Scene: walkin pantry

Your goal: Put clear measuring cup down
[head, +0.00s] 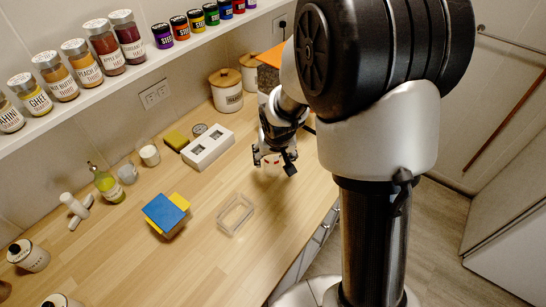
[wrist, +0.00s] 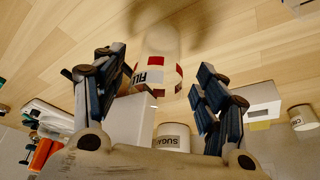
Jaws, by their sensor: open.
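The clear measuring cup (wrist: 158,62) has red square marks and the lettering "FILL" in the wrist view. It sits between the two dark fingers of my gripper (wrist: 160,72), which stand apart with visible space on the right side. In the head view my gripper (head: 274,165) is low over the right part of the wooden counter, and red marks of the cup (head: 271,160) show between its fingers. I cannot tell whether the cup's base touches the counter or whether the left finger touches the cup.
A white block with two square openings (head: 208,148) stands left of my gripper. A clear shallow tray (head: 222,222) and a blue-and-yellow block (head: 166,212) lie nearer. Lidded canisters (head: 227,98) stand behind. Bare counter lies between the tray and my gripper.

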